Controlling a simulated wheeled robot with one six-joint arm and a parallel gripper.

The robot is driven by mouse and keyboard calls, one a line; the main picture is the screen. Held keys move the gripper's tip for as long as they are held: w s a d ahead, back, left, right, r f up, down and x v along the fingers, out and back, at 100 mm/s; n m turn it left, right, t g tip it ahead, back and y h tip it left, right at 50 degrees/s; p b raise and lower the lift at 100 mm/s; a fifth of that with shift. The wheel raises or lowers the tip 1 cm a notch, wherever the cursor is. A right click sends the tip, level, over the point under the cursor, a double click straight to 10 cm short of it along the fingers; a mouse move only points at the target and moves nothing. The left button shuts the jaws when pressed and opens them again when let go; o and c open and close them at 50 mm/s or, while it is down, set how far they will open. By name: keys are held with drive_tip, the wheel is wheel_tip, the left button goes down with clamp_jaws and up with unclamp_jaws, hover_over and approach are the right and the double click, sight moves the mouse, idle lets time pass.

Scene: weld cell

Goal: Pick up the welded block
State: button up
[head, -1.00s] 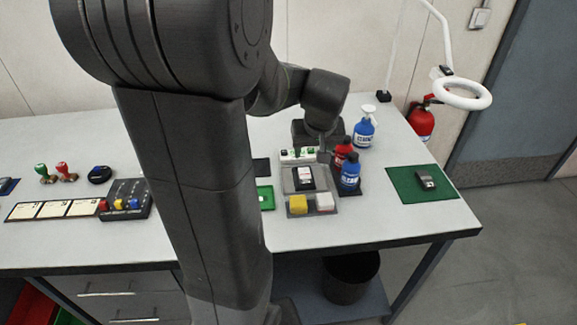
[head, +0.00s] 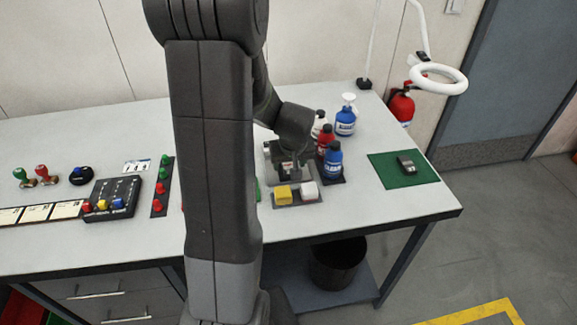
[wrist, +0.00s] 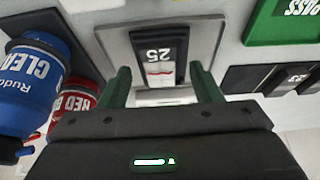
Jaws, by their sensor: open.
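A black block with a white label marked 25 (wrist: 159,44) sits on a grey plate (wrist: 205,38) in the wrist view. Whether it is the welded block I cannot tell for sure. My gripper (wrist: 163,78) is open, its two green fingers apart and pointing toward the block, with nothing between them that I can make out as held. In the head view my gripper (head: 288,170) is low over the grey plate (head: 273,150) and hides most of the block. Another small dark block (head: 406,163) lies on a green mat (head: 385,174) at the right.
Blue (head: 333,161) and red (head: 326,140) bottles stand close on the right of the gripper, with a blue spray bottle (head: 346,119) behind. Yellow (head: 283,192) and white (head: 308,190) pads lie in front. A green tray (wrist: 285,25) is at the wrist view's right.

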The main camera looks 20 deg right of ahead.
drive_tip(key=shift+w+f, duration=0.15)
drive_tip(key=shift+f, duration=0.25)
clamp_jaws()
drive_tip(key=shift+r, duration=0.15)
